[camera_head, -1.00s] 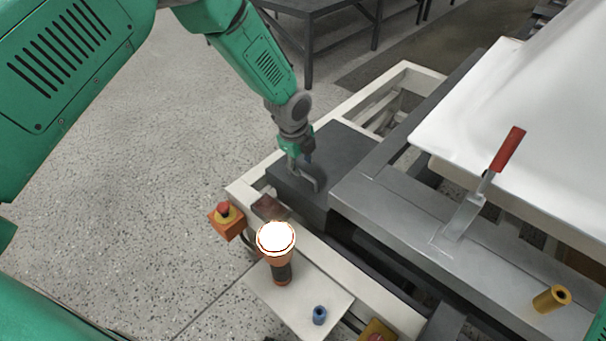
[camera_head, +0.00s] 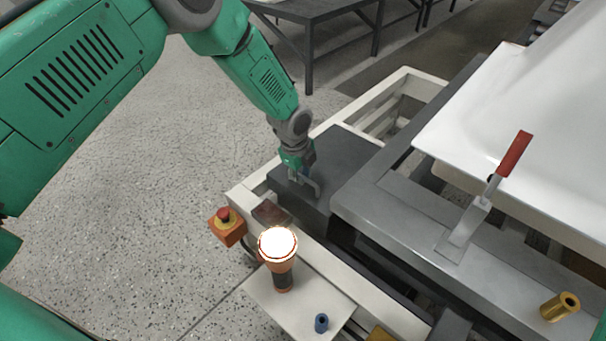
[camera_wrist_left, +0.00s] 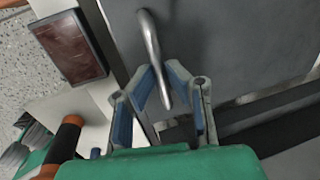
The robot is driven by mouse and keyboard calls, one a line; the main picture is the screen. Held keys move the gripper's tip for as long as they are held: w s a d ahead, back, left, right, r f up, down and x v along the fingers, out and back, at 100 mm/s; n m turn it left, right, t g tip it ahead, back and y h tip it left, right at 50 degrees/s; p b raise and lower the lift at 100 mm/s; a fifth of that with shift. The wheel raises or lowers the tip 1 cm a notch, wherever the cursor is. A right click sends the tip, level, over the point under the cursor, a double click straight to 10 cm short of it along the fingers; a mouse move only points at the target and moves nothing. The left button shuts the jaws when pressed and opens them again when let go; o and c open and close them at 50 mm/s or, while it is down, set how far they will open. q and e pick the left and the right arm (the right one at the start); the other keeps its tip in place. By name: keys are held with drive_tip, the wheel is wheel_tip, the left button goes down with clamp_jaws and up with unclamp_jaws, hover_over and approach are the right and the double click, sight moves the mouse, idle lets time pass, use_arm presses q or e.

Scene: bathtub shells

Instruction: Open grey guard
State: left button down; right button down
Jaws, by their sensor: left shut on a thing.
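The grey guard (camera_head: 345,152) is a dark grey box-like cover on the near left corner of the white frame. It looks closed and lies flat. It carries a curved metal handle (camera_wrist_left: 150,40), which stands out from its surface in the left wrist view. My left gripper (camera_head: 301,178) is at this handle, and the wrist view shows its blue-padded fingers (camera_wrist_left: 162,82) shut around the handle's free end. The fingers partly hide the handle in the head view. My right gripper is not in view; only a bit of green shows at the lower right edge.
A lit lamp (camera_head: 278,243) stands on a white plate (camera_head: 300,298) near the guard, with a blue peg (camera_head: 321,322). A red emergency button (camera_head: 224,215) sits left. A red-handled clamp (camera_head: 512,155) and brass cylinder (camera_head: 560,306) are beside the white tub (camera_head: 540,120).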

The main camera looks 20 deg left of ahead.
use_arm(q)
drive_tip(key=shift+w+r+p, duration=0.2)
drive_tip(key=shift+r+p, duration=0.1)
drive_tip(key=shift+r, duration=0.35)
drive_tip(key=w+d+r+p, duration=0.1)
drive_tip(key=w+r+p, duration=0.2)
drive_tip(key=r, duration=0.4)
drive_tip(key=w+d+r+p, duration=0.2)
drive_tip(key=w+r+p, duration=0.2)
drive_tip(key=r, duration=0.4)
drive_tip(key=shift+w+r, duration=0.2)
drive_tip(key=shift+w, duration=0.05)
drive_tip(key=c, duration=1.6)
unclamp_jaws()
drive_tip(key=shift+w+f, duration=0.1)
drive_tip(key=shift+f, duration=0.15)
wheel_tip(320, 180, up, 12)
drive_tip(key=s, duration=0.1)
drive_tip(key=shift+s+a+f, duration=0.15)
drive_tip(key=shift+s+a, duration=0.05)
drive_tip(key=shift+s, duration=0.2)
